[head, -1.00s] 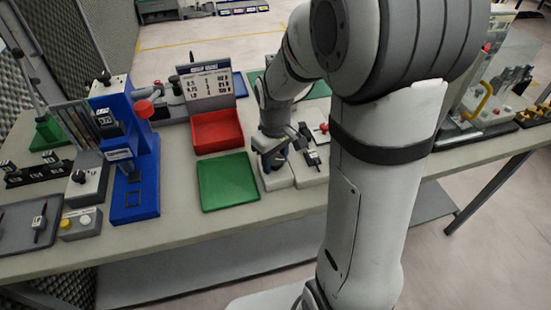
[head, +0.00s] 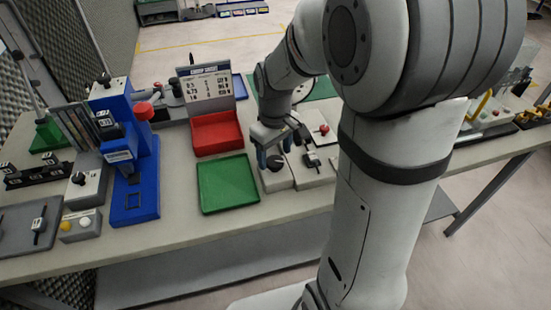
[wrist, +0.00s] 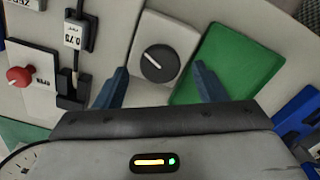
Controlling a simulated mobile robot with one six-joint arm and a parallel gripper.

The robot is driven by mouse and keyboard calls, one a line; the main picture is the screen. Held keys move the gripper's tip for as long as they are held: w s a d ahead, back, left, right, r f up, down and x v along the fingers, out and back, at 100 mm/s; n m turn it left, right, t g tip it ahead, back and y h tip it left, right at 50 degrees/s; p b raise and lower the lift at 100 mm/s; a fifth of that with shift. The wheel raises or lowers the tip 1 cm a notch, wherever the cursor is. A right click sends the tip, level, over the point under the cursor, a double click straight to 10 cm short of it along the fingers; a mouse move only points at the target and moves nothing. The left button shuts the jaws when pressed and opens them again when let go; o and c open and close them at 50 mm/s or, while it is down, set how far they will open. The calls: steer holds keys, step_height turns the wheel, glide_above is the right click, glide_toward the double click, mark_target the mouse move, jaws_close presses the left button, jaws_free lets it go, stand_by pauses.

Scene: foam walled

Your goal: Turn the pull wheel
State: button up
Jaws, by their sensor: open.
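The pull wheel appears to be the round dark knob with a white pointer line (wrist: 160,63), on a pale grey box. In the wrist view it lies between my two finger tips and a little beyond them. In the head view the knob (head: 275,162) shows just below my gripper (head: 273,155). My gripper is open; its blue fingers (wrist: 160,73) stand apart on either side of the knob in the wrist picture, with nothing held. I cannot tell the exact height gap between the fingers and the knob.
A green tray (head: 227,184) lies close to the knob's box. A red bin (head: 217,133) stands behind the tray, and a blue press-like stand (head: 140,190) further left.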

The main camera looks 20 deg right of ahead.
mark_target(276, 162)
steer(key=shift+r, duration=2.2)
steer(key=shift+s+r, duration=0.15)
steer(key=shift+s, duration=0.05)
steer(key=s+r+m+t, duration=0.2)
steer(key=s+m, duration=0.3)
steer(key=s, duration=0.8)
steer(key=shift+s+d+r+t, duration=0.2)
steer(key=shift+r+t, duration=0.1)
steer(key=shift+r, duration=0.05)
